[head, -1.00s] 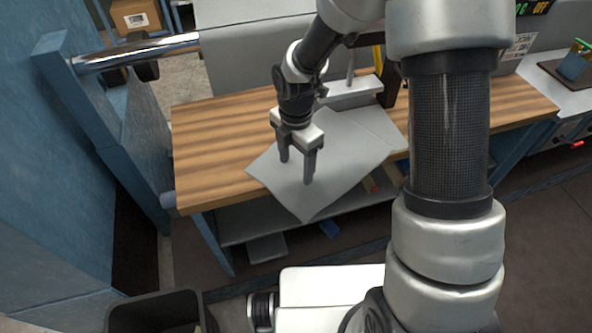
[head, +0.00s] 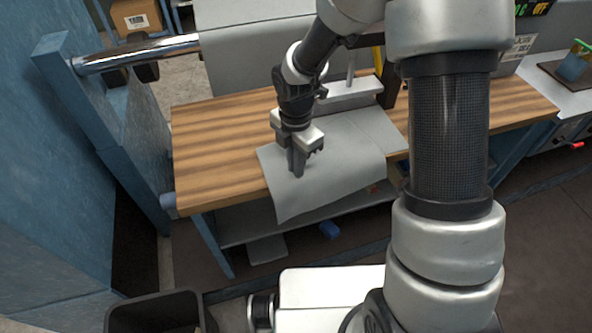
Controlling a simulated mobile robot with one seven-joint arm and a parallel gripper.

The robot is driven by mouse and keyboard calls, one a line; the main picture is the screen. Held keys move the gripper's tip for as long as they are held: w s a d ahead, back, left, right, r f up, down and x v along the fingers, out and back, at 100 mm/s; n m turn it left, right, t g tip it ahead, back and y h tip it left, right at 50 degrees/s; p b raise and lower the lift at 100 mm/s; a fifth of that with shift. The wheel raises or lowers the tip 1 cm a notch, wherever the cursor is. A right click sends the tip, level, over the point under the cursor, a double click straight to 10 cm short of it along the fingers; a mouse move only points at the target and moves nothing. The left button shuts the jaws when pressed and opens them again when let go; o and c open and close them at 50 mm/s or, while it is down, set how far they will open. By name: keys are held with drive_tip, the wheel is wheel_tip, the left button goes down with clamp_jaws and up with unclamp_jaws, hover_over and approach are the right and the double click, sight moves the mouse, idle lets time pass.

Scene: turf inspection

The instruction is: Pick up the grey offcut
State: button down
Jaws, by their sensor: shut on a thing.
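The grey offcut (head: 335,180) is a flat, thin sheet lying on the wooden bench (head: 220,150), its front part hanging over the bench's front edge. My gripper (head: 298,172) points down over the offcut's left part and is shut on it. The fingertips are close together, and the exact pinch is hard to make out. The offcut's back right part runs to the grey block on the bench.
A blue upright panel (head: 60,190) with a chrome roller (head: 135,52) stands at the left. A lower shelf (head: 240,228) holds a blue item (head: 329,230). A dark bin (head: 155,312) stands at bottom left. The bench's left part is bare.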

wheel_tip(320, 180, up, 12)
drive_tip(key=p, duration=1)
